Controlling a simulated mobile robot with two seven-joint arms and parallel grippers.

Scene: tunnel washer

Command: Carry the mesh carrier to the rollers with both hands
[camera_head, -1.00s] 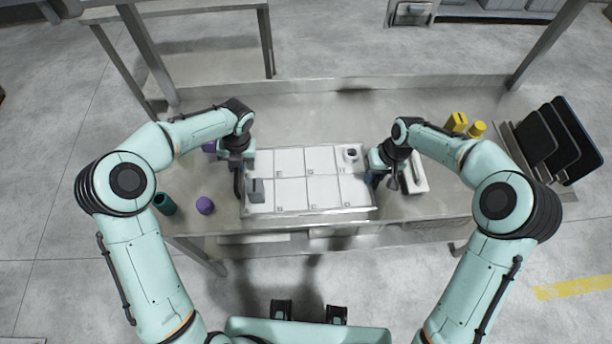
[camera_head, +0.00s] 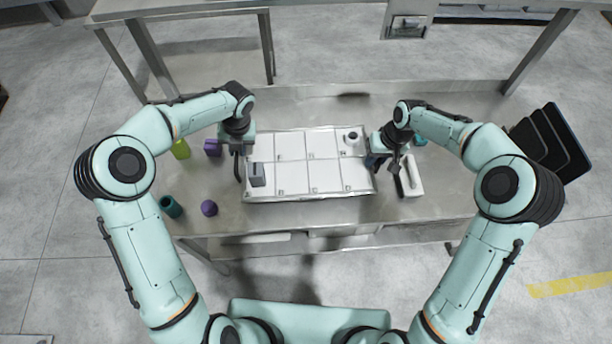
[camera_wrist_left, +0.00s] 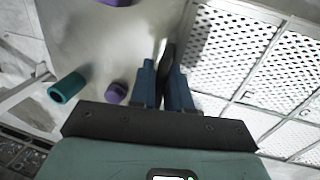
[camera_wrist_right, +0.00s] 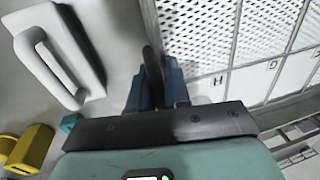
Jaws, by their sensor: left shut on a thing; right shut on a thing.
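The mesh carrier (camera_head: 310,160) is a wide, shallow, pale tray with a grid of compartments, in the middle of the metal table. Its perforated mesh shows in the left wrist view (camera_wrist_left: 230,45) and the right wrist view (camera_wrist_right: 195,25). My left gripper (camera_head: 240,165) is shut at the carrier's left end, its blue fingers around a dark upright handle (camera_wrist_left: 167,65). My right gripper (camera_head: 375,162) is shut at the right end, on a similar dark handle (camera_wrist_right: 152,70). I cannot tell whether the carrier touches the table. No rollers can be clearly made out.
Right are a white handled tool (camera_head: 412,182) and dark panels (camera_head: 552,145).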

